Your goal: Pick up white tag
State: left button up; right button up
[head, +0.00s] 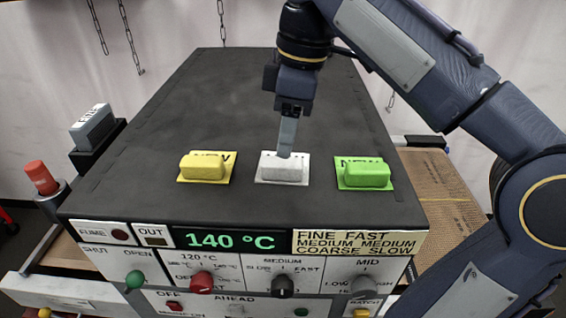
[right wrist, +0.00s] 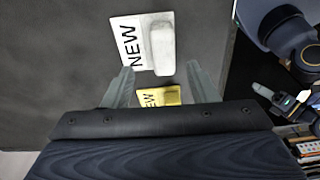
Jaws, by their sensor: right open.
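The white tag (head: 283,172) lies on the dark top of the machine, between the yellow tag (head: 203,168) and the green tag (head: 363,174). It is a flat plate with a raised block. In the right wrist view the white tag (right wrist: 162,45) reads "NEW" and lies just beyond the fingertips. My right gripper (head: 286,152) points down at the white tag's far side in the head view. Its two fingers are apart in the right wrist view (right wrist: 160,70), with nothing held between them. I cannot tell whether a finger touches the tag.
The machine's dark top (head: 225,100) is clear behind the tags. Its front panel (head: 232,240) has knobs and a green "140 °C" display. A grey block (head: 92,128) and a red-topped cylinder (head: 41,178) stand to the left. A cardboard surface (head: 445,190) lies to the right.

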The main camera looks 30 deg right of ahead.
aim_at(283, 161)
jog(key=shift+a+f, duration=0.2)
jog(key=shift+f, duration=1.2)
jog(key=shift+a+f, duration=0.2)
jog(key=shift+f, duration=1.15)
jog(key=c, duration=1)
jog(key=shift+r, duration=0.15)
jog(key=shift+c, duration=0.2)
